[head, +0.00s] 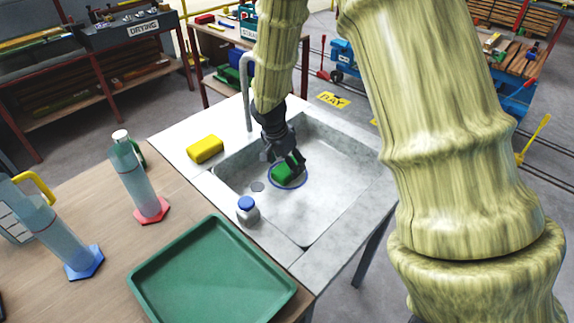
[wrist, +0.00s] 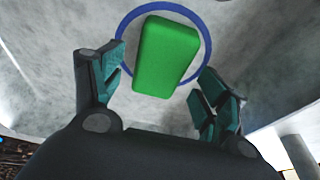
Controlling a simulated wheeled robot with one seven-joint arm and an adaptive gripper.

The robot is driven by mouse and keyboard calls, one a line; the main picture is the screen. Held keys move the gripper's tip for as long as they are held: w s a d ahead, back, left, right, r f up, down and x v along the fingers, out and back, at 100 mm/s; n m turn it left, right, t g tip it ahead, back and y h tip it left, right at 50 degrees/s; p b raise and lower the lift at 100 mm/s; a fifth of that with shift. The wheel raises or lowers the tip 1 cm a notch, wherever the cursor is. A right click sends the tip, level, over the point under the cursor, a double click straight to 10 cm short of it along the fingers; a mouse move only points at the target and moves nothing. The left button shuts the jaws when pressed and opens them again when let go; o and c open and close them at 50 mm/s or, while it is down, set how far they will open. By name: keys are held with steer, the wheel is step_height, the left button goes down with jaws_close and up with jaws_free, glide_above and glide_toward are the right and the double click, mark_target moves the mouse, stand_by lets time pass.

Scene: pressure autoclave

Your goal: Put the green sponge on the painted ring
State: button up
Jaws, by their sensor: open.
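The green sponge (head: 284,174) lies in the sink basin, inside the blue painted ring (head: 306,177). In the wrist view the sponge (wrist: 167,56) covers much of the ring's inside, and its near end reaches over or close to the ring's line (wrist: 208,45). My gripper (head: 283,158) is in the basin just above the sponge, partly hiding it in the head view. In the wrist view my gripper (wrist: 160,88) is open, with one finger on either side of the sponge's near end and gaps between fingers and sponge.
A yellow sponge (head: 205,149) lies on the sink's left rim. The basin's right part is clear.

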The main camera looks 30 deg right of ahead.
steer(key=v, duration=1)
steer(key=shift+r, duration=0.15)
